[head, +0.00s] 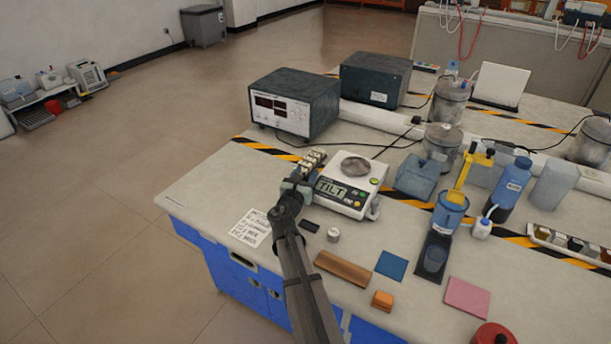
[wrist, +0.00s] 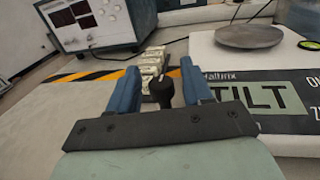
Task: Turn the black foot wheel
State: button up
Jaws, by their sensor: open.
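The balance (head: 345,202) stands on the bench with a round metal pan on top, and its display reads TILT. It also fills the right side of the wrist view (wrist: 285,75). A small black knob-like part, seemingly the black foot wheel (wrist: 161,90), shows between my fingers at the balance's left side. My gripper (head: 298,187) is at the balance's left front corner. In the wrist view its two blue fingers (wrist: 159,72) are apart, one on each side of the black part. I cannot tell whether either finger touches it. In the head view my gripper hides the wheel.
A row of pale blocks (head: 313,160) lies just beyond my gripper. A dark instrument box (head: 295,103) stands behind. A printed sheet (head: 250,228) lies left of my arm. A small metal cylinder (head: 333,235) and a brown strip (head: 343,269) lie to its right.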

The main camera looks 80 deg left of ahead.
jog(key=c, duration=0.9)
jog(key=shift+s+a+m+t+h, duration=0.1)
jog(key=shift+a+m+t+h, duration=0.05)
jog(key=shift+m+t+h, duration=0.2)
jog(key=m+t+h, duration=0.2)
jog(key=t, duration=0.1)
jog(key=shift+a+m+h, duration=0.1)
jog(key=shift+m+h, duration=0.15)
jog(key=shift+h, duration=0.1)
jog(key=m+t+h, duration=0.3)
jog(key=h, duration=0.1)
jog(key=shift+h, duration=0.3)
jog(key=shift+m+t+h, duration=0.25)
jog(key=shift+m+h, duration=0.45)
jog(key=shift+d+h, duration=0.2)
jog(key=shift+h, duration=0.1)
